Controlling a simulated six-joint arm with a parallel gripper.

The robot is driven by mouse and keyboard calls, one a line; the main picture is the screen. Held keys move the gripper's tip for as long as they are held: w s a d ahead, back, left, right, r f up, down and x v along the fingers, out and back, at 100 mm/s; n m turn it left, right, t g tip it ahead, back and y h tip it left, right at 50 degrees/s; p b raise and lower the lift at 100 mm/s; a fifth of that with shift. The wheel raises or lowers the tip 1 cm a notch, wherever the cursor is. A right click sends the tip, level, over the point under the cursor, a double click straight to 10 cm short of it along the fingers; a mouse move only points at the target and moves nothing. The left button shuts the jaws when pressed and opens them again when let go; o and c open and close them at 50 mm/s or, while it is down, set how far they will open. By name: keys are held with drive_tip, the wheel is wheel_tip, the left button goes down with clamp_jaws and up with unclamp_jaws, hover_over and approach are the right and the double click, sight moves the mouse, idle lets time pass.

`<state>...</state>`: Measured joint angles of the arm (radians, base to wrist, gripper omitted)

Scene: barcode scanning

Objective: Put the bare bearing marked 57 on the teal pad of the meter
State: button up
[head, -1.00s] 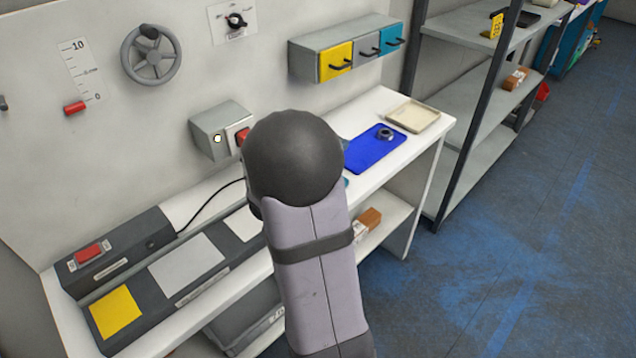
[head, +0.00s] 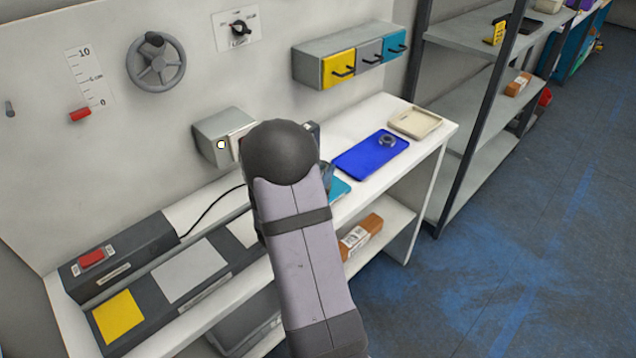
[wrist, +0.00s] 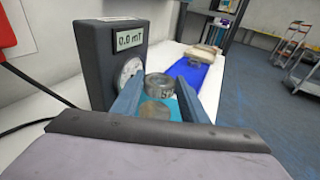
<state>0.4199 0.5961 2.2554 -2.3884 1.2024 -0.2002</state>
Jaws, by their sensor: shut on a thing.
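My gripper (wrist: 158,90) shows in the wrist view, shut on a grey metal bearing (wrist: 159,82) with a dark marking on its side, too small to read in full. The bearing is between the fingertips, over the teal pad (wrist: 178,108); whether it touches the pad I cannot tell. A tan round patch shows on the pad below it. The dark grey meter (wrist: 98,70) stands just left, its display reading 0.0 mT above a round dial. In the head view my arm hides the gripper and bearing; a corner of the teal pad (head: 339,189) shows.
A blue mat (head: 360,162) with another ring-shaped bearing (head: 387,141) lies to the right, with a beige tray (head: 415,122) beyond. A grey wall box (head: 217,138) is near my arm. A black cable runs along the bench at left.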

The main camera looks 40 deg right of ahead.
drive_tip(key=shift+f+p, duration=0.3)
drive_tip(key=shift+f, duration=2.05)
drive_tip(key=shift+f, duration=0.15)
drive_tip(key=o, duration=1.2)
